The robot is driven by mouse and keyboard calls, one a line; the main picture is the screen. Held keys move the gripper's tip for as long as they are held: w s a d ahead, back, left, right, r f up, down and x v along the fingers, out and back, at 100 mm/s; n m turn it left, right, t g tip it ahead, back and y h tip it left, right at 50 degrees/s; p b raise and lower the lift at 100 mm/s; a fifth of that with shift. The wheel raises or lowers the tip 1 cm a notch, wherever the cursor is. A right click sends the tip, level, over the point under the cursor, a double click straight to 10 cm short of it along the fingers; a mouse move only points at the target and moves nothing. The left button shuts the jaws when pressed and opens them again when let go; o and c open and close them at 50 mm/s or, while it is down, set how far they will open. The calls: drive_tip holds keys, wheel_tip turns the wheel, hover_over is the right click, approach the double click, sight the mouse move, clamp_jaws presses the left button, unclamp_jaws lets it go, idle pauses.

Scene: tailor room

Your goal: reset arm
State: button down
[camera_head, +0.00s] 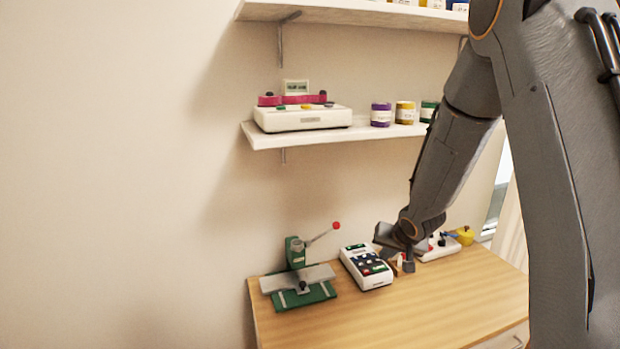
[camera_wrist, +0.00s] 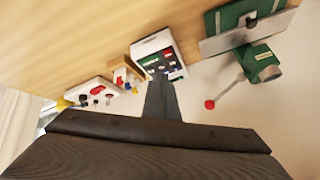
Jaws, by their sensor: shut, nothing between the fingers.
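My arm (camera_head: 455,155) reaches down from the upper right in the head view. My gripper (camera_head: 408,265) is low over the wooden table, just right of a white control box with coloured buttons (camera_head: 366,267). In the wrist view the gripper (camera_wrist: 161,96) shows as a dark narrow shape pointing towards that box (camera_wrist: 155,42). The fingers are together and hold nothing. Whether the fingertips touch anything is hard to tell.
A green press with a red-knobbed lever (camera_head: 297,250) stands left on the table (camera_head: 430,310). A white device (camera_head: 437,247) and a yellow item (camera_head: 465,236) are behind the gripper. Shelves (camera_head: 262,138) hold a white machine (camera_head: 302,117) and jars. The table's front is clear.

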drive_tip(key=s+a+n+g+b, duration=0.3)
drive_tip(key=s+g+b, duration=0.2)
drive_tip(key=s, duration=2.3)
drive_tip(key=shift+a+r+g+h, duration=0.15)
drive_tip(key=shift+g+h, duration=0.25)
